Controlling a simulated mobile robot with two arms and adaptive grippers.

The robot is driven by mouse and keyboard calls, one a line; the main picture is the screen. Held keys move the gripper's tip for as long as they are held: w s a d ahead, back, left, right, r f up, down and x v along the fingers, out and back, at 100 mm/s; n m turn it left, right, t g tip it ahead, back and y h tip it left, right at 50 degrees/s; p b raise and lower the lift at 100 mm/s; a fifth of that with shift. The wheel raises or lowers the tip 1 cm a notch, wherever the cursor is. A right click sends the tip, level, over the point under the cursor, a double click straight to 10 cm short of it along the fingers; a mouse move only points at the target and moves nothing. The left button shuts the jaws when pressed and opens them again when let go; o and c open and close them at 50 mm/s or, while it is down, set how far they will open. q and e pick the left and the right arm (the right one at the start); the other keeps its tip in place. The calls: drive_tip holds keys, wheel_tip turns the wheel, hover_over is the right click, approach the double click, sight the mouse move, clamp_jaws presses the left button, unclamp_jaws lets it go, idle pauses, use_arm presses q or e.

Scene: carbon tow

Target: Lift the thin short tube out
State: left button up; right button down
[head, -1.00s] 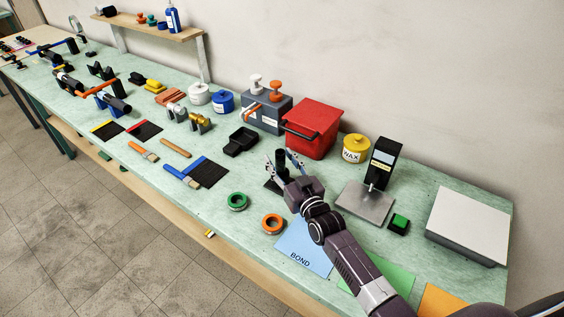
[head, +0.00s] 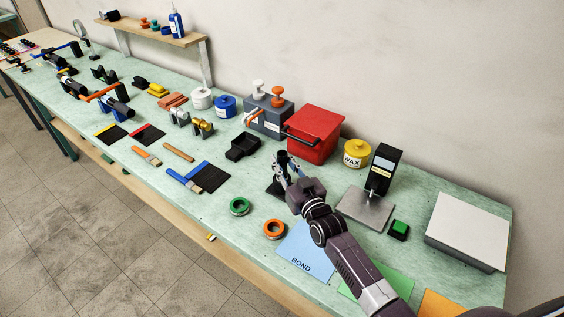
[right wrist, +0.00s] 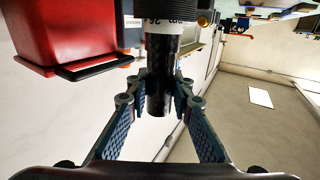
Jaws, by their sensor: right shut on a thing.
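A thin black tube (head: 282,158) stands upright between the fingertips of my right gripper (head: 287,165). In the right wrist view the tube (right wrist: 159,82) shows as a dark, smooth cylinder, with both blue-padded fingers of the gripper (right wrist: 160,95) shut on it near its free end. At its other end, a white lettered band and a black ribbed part (right wrist: 181,16) adjoin it. A dark base (head: 273,188) shows beside the gripper on the bench, partly hidden. Whether the tube is still seated cannot be told. My left gripper is out of view.
The red box (head: 314,132) with a black handle stands close behind the gripper. A black tray (head: 243,146) lies to its left, the green (head: 240,207) and orange (head: 274,229) rings in front. A press-like device (head: 381,170) and wax tub (head: 355,153) stand right.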

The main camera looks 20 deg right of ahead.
sight(282, 153)
drive_tip(key=shift+r+p, duration=1.8)
drive_tip(key=shift+r, duration=0.35)
